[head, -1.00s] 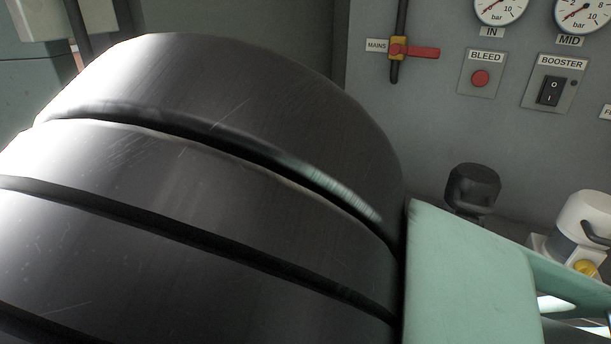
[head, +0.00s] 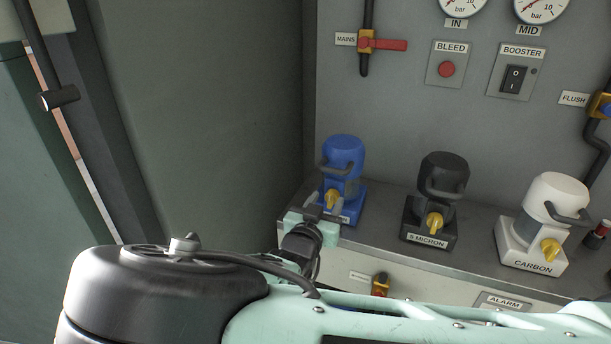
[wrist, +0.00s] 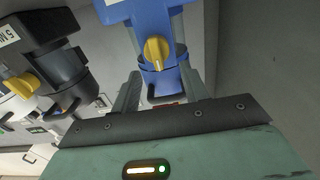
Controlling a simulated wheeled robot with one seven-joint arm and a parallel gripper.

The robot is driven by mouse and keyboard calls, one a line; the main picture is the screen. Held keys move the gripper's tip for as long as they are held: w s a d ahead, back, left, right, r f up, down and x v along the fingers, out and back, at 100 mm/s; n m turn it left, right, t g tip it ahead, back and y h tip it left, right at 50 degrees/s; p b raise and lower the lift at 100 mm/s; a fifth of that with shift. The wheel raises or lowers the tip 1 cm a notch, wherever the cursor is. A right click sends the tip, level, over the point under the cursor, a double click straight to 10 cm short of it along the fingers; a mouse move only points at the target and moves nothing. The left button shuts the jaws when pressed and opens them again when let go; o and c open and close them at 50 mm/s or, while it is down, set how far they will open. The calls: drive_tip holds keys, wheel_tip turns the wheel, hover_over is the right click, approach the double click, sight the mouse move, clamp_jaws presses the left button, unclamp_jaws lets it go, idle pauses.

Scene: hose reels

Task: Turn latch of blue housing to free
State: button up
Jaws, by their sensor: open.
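The blue housing (head: 343,152) stands at the left end of the grey bench, upright, with a dark handle loop. Its yellow latch (head: 332,198) is on the front, low down, partly hidden by my gripper (head: 325,211). In the wrist view the blue housing (wrist: 118,12) is at the top, seen inverted, with its yellow latch (wrist: 156,50) facing me. My gripper (wrist: 158,82) is open and empty. Its fingers point toward the latch, one on either side below it in the picture, and look apart from it.
A black housing (head: 443,172) and a white housing (head: 556,192) stand to the right, each with a yellow latch. The wall behind has a red MAINS lever (head: 390,45), BLEED button (head: 447,69) and BOOSTER switch (head: 515,79).

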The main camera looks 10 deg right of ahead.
sight(330, 197)
drive_tip(key=shift+x, duration=1.65)
drive_tip(key=shift+s, duration=0.1)
clamp_jaws()
drive_tip(key=shift+f, duration=0.1)
